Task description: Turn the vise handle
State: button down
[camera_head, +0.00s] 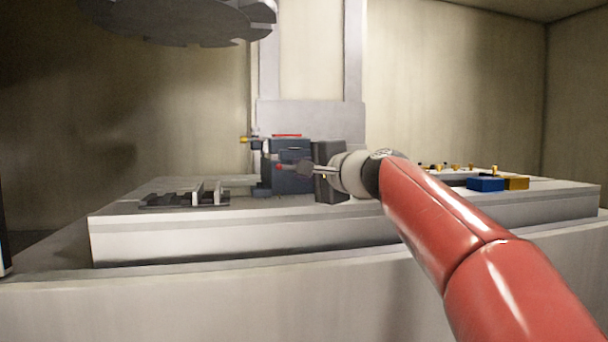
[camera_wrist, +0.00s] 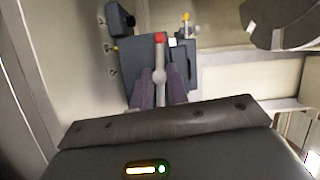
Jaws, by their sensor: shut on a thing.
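The vise (camera_head: 288,178) is a dark blue-grey block standing on the pale machine bed, and it also shows in the wrist view (camera_wrist: 188,66) beyond my fingers. Its handle (camera_wrist: 160,55) is a thin grey bar with a red tip and a round grey ball. In the head view the handle's ball (camera_head: 303,167) sits just in front of the vise, with the red tip to its left. My gripper (camera_wrist: 161,92) has its two purple-grey fingers on either side of the handle near the ball, shut on it. My gripper's body hides part of the vise's right side in the head view.
A slotted dark and pale fixture (camera_head: 185,195) lies left of the vise. A blue block (camera_head: 485,184) and a yellow block (camera_head: 516,183) sit on the right. A large dark disc (camera_head: 180,22) hangs above at the upper left. The bed's front strip is clear.

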dwell(0.3)
jog(key=c, duration=1.4)
grip_release()
jog(key=shift+o, duration=0.2)
jog(key=b+v, duration=0.1)
jog(key=v, duration=0.6)
jog(key=shift+s+d, duration=0.25)
jog(key=shift+d, duration=0.1)
jog(key=shift+o, duration=0.4)
jog(key=shift+f, duration=0.1)
